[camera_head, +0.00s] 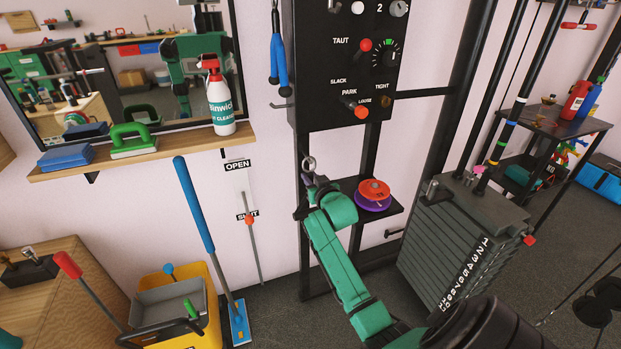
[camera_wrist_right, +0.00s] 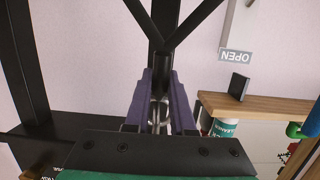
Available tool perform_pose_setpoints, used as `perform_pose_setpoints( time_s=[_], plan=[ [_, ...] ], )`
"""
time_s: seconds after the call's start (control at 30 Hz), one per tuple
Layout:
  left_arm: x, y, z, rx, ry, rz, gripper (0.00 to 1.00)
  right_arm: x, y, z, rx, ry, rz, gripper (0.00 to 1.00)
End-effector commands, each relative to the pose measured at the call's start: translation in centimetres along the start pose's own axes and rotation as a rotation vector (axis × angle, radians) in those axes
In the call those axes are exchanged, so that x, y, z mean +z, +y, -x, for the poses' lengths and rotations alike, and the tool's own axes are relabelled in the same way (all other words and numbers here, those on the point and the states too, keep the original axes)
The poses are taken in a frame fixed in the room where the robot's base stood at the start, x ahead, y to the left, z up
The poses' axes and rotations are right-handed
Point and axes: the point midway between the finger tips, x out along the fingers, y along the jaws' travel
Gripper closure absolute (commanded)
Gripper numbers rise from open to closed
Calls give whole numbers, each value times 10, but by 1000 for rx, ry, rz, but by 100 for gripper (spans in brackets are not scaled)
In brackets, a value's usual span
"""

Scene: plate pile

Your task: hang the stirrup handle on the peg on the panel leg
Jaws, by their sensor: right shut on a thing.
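My right gripper (camera_head: 307,184) is shut on the stirrup handle, whose metal ring (camera_head: 308,163) stands up just above the jaws, in front of the left panel leg (camera_head: 304,255). In the right wrist view the purple fingers (camera_wrist_right: 160,104) close on the shiny metal piece (camera_wrist_right: 159,112). Dark strands forming a V (camera_wrist_right: 180,33) lead from it and seem to be the handle's straps; its grip bar is not visible. A grey hook (camera_head: 282,106) juts from the panel's left side, above and left of the ring. I cannot tell whether it is the named peg. My left gripper is out of view.
A small shelf between the legs holds red and purple discs (camera_head: 373,194) right beside my wrist. Blue handles (camera_head: 279,62) hang above the hook. A weight stack (camera_head: 460,240) stands at right. A wooden wall shelf (camera_head: 190,150) with a spray bottle (camera_head: 220,103) is at left.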

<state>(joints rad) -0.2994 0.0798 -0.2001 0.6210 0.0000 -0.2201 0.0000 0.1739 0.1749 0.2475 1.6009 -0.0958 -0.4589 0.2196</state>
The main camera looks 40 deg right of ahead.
Motion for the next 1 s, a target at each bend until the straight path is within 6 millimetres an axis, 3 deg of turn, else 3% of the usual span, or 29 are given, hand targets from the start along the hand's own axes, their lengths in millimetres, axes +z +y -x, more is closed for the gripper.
perform_pose_setpoints(
  time_s=[0.03,0.1,0.43,0.57,0.67,1.0],
  plan=[
    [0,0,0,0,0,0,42,3,0,0,0,-6,-1,70],
    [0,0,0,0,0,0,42,2,0,0,0,-5,-1,43],
    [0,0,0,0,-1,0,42,3,0,1,0,-6,-1,43],
    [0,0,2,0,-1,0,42,3,0,12,-1,-6,0,43],
    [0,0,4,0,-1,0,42,2,0,31,-1,-5,0,43],
    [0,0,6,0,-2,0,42,3,0,126,1,-8,-1,43]
  ],
)
